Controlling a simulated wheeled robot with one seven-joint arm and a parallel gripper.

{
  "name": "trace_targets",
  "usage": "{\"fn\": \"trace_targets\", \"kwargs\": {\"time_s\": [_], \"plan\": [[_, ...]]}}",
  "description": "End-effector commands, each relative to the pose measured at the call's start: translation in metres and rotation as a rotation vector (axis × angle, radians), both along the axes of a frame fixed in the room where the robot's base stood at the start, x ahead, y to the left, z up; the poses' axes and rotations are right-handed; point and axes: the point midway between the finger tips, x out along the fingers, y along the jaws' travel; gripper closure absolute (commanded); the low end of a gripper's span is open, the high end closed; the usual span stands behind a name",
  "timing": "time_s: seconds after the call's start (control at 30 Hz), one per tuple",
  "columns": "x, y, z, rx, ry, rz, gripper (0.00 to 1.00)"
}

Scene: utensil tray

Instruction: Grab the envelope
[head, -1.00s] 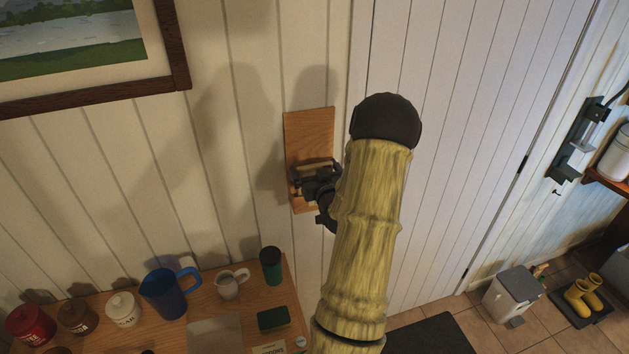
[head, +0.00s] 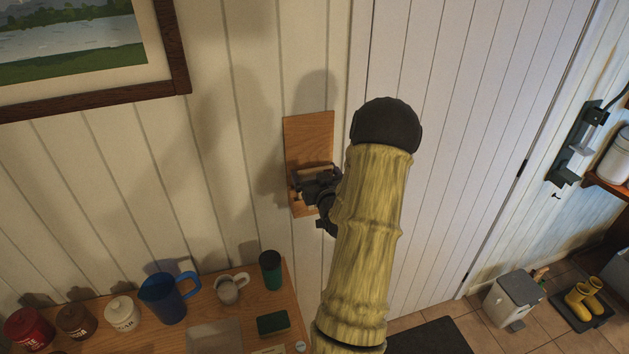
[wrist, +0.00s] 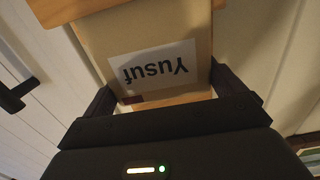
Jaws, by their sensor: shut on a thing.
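A brown envelope (wrist: 195,28) with a white label reading "Yusuf", upside down in the picture, fills the middle of the wrist view. My gripper (wrist: 165,94) has one dark finger at each side edge of it and is shut on it. In the head view my gripper (head: 318,186) is in front of a wooden holder (head: 310,138) on the wall. The envelope cannot be made out clearly there, behind the dark gripper. In the wrist view, wood shows just behind and below the envelope, so it is still at the holder.
Below is a wooden counter (head: 215,305) with a blue jug (head: 165,298), a mug (head: 229,289), a green-and-black cup (head: 271,270), a green sponge (head: 273,323) and canisters (head: 122,312). A framed picture (head: 180,55) hangs at upper left. A white panelled door (head: 465,130) stands at right.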

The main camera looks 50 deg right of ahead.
Motion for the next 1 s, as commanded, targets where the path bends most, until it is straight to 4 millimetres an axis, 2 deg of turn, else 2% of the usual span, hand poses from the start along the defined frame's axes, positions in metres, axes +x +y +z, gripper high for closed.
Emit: {"fn": "trace_targets", "kwargs": {"time_s": [0.27, 0.47, 0.77, 1.0], "plan": [[0.002, 0.001, 0.019, -0.005, -0.003, 0.004, 0.39], [0.001, 0.001, 0.051, -0.009, -0.004, 0.003, 0.39], [0.0, 0.001, 0.116, -0.01, -0.005, 0.0, 0.39], [0.0, 0.001, 0.184, -0.011, -0.004, 0.0, 0.39]]}}
